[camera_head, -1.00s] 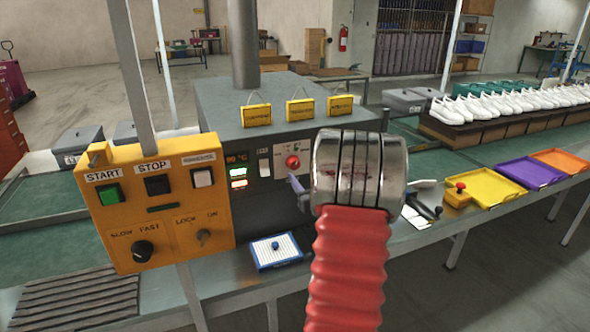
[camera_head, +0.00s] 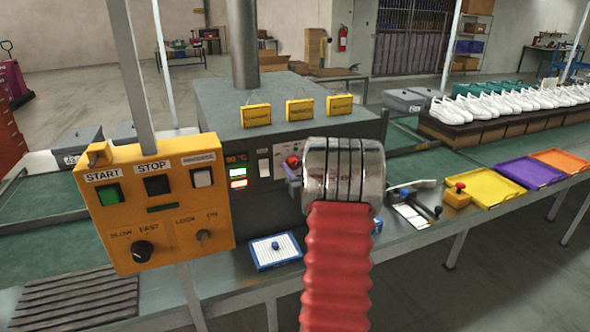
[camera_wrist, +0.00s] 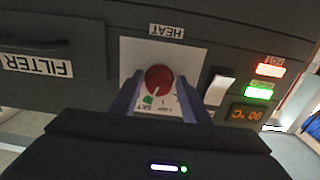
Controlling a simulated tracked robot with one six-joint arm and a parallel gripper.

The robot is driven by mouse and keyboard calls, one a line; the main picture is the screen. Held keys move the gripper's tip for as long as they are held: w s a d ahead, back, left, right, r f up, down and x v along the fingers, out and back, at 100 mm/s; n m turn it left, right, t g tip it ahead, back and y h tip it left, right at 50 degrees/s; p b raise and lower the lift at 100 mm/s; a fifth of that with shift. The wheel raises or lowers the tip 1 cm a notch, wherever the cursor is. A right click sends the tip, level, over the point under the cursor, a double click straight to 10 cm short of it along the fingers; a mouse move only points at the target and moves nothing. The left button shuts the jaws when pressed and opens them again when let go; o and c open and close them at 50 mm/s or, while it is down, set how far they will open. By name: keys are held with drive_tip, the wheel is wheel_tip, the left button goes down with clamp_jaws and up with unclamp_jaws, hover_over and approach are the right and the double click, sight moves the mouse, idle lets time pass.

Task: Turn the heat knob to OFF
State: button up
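The red heat knob (camera_wrist: 159,79) sits on a white plate (camera_wrist: 195,55) under a HEAT label that appears upside down in the wrist view. Its white pointer line points down and slightly left in that view, near a green mark; the lettering by the fingers is partly covered. My gripper (camera_wrist: 160,82) is open, with one finger on each side of the knob in the picture. I cannot tell whether either finger touches it. In the head view the knob (camera_head: 292,161) shows just above my gripper (camera_head: 293,182), whose fingers are mostly hidden behind my wrist.
A white rocker switch (camera_wrist: 219,90) and lit displays (camera_wrist: 252,114) are beside the plate. A FILTER drawer (camera_wrist: 50,45) is on its other side. The yellow control box (camera_head: 160,205) stands at the left.

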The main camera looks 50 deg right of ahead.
drive_tip(key=c, duration=0.7)
drive_tip(key=shift+a, duration=0.15)
drive_tip(key=shift+c, duration=0.4)
drive_tip(key=shift+w, duration=0.1)
